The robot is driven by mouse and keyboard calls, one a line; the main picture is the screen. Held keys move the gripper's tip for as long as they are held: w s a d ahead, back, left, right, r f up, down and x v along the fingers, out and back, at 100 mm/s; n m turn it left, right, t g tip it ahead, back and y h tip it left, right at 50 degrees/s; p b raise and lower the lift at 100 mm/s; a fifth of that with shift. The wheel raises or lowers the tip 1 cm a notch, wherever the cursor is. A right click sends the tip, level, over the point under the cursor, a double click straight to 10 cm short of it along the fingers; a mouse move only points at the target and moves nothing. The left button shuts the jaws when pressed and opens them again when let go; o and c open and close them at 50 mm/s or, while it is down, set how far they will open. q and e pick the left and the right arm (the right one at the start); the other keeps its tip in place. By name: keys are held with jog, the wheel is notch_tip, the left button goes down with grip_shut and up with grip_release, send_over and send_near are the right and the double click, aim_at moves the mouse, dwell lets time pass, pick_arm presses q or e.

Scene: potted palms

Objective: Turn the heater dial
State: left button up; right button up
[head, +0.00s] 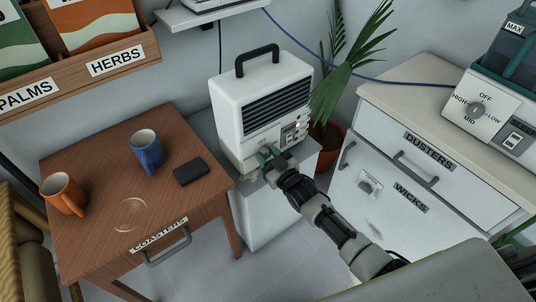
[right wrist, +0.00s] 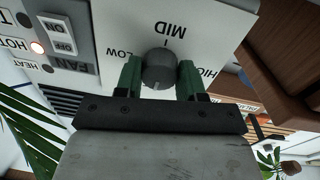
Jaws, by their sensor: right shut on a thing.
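The heater (head: 262,95) is a white box with a dark grille and a black top handle. It stands on a white cabinet in the head view. Its grey round dial (right wrist: 159,70) shows in the right wrist view, with MID, LOW and HIGH printed upside down around it. My right gripper (head: 267,155) is at the heater's lower front, and its green fingers (right wrist: 160,78) are shut on the dial from both sides. A faint light mark shows on the dial's lower side. In the head view my gripper hides the dial. My left gripper is out of view.
A second appliance (head: 455,118) with its own OFF, LOW, MID, HIGH dial stands on the right dresser (head: 390,95). A potted palm (head: 345,75) is close to the heater's right. The wooden table (head: 95,235) holds a blue mug (head: 147,152), an orange mug (head: 63,194) and a black slab (head: 190,172).

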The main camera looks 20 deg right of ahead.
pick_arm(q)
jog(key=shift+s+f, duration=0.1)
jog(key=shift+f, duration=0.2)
pick_arm(e)
jog(key=shift+n, duration=0.5)
jog(key=o, duration=0.9)
jog(key=shift+s+d, duration=0.1)
jog(key=shift+s, duration=0.15)
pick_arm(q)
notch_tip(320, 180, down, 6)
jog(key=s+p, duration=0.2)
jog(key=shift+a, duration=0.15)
pick_arm(e)
jog(key=v, duration=1)
jog(key=shift+s, duration=0.1)
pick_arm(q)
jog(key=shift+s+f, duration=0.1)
pick_arm(e)
jog(key=shift+f, duration=0.1)
